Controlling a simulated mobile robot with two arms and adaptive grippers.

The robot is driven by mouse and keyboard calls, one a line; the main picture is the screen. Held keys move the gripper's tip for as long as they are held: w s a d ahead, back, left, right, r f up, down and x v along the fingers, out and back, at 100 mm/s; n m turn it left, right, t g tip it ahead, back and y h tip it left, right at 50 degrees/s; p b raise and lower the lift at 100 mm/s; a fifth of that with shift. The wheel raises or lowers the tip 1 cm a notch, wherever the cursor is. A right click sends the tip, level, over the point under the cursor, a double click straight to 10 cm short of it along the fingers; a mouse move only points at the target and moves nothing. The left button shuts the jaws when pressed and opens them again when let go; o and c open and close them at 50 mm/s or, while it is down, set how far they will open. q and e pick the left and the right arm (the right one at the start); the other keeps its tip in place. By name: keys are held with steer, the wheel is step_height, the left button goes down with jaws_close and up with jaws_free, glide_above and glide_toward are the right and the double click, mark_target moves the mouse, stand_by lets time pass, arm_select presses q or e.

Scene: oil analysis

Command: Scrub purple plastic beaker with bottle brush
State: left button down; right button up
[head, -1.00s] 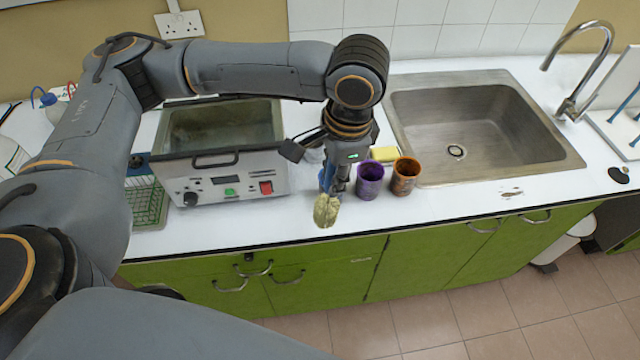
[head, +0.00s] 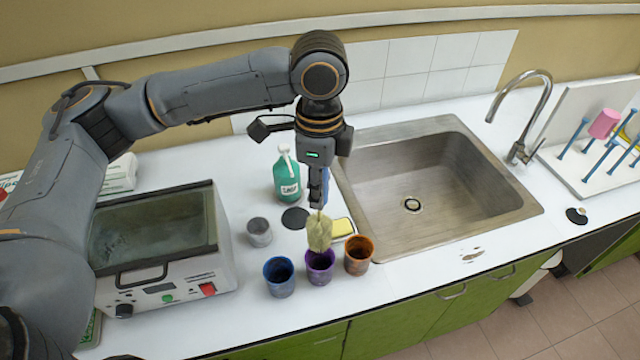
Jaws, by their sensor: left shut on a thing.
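The purple plastic beaker (head: 320,270) stands upright on the white counter in the head view, with dark staining inside. My left gripper (head: 318,198) is shut on the bottle brush (head: 319,230), which hangs with its pale yellowish bristles down. The bristle tip is at the mouth of the purple beaker; I cannot tell how far it reaches inside. The gripper covers the brush's upper part. My right gripper is not in view.
A blue beaker (head: 279,276) and an orange beaker (head: 358,254) flank the purple one closely. A grey cup (head: 259,232), green bottle (head: 286,177) and yellow sponge (head: 343,228) stand behind. A bath unit (head: 170,284) is left, the sink (head: 480,205) right.

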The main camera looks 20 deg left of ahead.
mark_target(320, 219)
arm_select(q)
steer(key=shift+s+f+b, duration=0.2)
steer(key=shift+f+b, duration=0.5)
steer(key=shift+f, duration=0.05)
steer(key=shift+w+f+b, duration=0.2)
steer(key=shift+f+b, duration=0.25)
step_height(320, 219, down, 3)
steer(key=b, duration=0.3)
steer(key=shift+w+r, duration=0.1)
steer(key=shift+w, duration=0.05)
steer(key=shift+f+b, duration=0.2)
steer(key=shift+b, duration=0.15)
step_height(320, 219, down, 3)
steer(key=shift+f, duration=0.6)
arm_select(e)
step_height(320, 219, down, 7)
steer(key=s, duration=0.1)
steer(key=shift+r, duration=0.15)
arm_select(q)
steer(key=shift+f, duration=0.1)
